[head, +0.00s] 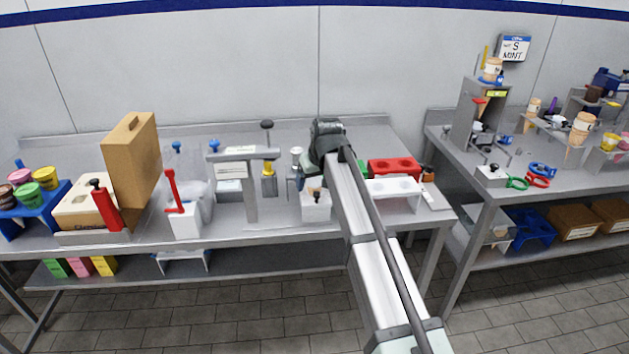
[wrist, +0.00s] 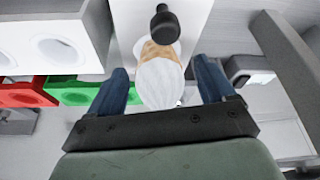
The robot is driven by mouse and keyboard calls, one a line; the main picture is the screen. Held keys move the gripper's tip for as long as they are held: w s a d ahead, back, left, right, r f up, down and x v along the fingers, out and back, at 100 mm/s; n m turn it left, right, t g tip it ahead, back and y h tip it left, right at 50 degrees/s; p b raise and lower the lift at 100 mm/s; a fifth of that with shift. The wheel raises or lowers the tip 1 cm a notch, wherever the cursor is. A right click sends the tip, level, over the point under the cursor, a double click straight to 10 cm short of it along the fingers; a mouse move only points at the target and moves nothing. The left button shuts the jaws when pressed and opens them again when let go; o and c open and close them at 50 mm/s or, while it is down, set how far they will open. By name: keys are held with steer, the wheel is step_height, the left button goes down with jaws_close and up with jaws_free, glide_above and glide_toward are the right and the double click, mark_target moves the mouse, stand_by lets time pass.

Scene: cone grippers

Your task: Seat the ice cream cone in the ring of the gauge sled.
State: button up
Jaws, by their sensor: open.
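My gripper (wrist: 162,84) is open in the wrist view, with one blue finger on each side of an ice cream cone with a white scoop (wrist: 160,78). Gaps show between the fingers and the scoop. The cone's tan wafer shows above the scoop, beside a black knob, over a white block (wrist: 135,20); its tip is hidden. In the head view my gripper (head: 326,140) is over the middle bench, and the white block (head: 316,208) with its black knob is just below it. I cannot tell for certain which fixture is the gauge sled or where its ring is.
A grey T-shaped stand (head: 250,190) is left of the block. A red holder (head: 394,168) and a white holder (head: 394,188) with holes are to the right. A tall tan case (head: 133,160) stands at left. A second bench (head: 470,185) holds more cones and fixtures.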

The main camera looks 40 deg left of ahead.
steer(key=v, duration=1.3)
steer(key=shift+r, duration=0.4)
steer(key=shift+d, duration=0.1)
